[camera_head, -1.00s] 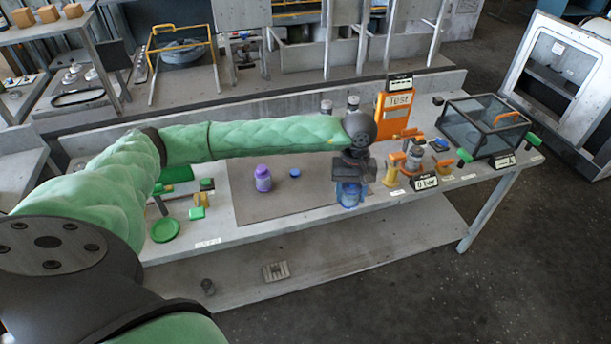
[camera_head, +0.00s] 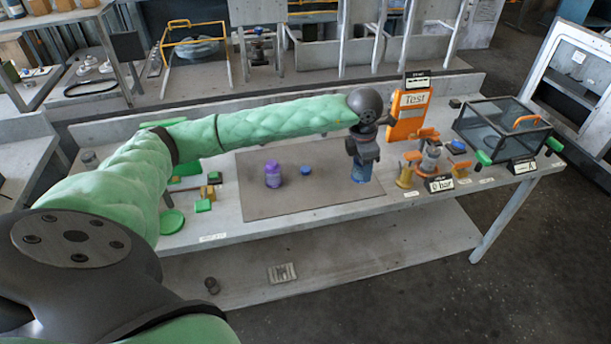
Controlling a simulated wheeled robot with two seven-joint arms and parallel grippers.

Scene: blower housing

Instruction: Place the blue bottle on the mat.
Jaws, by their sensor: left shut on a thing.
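The blue bottle (camera_head: 361,172) is upright below my left gripper (camera_head: 362,157), near the right edge of the grey-brown mat (camera_head: 300,205). My left gripper points down and is shut on the bottle's upper part, hiding its top. The bottle's base appears over the mat; I cannot tell whether it touches. A purple bottle (camera_head: 273,175) and a small blue cap (camera_head: 306,169) are on the mat to the left. My right gripper is not in view.
To the right are the orange Test box (camera_head: 407,114), yellow-orange fittings (camera_head: 405,176), a gauge sign (camera_head: 440,184) and a glass-sided case (camera_head: 500,130). Green parts (camera_head: 172,221) lie left of the mat. The mat's front middle is clear.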

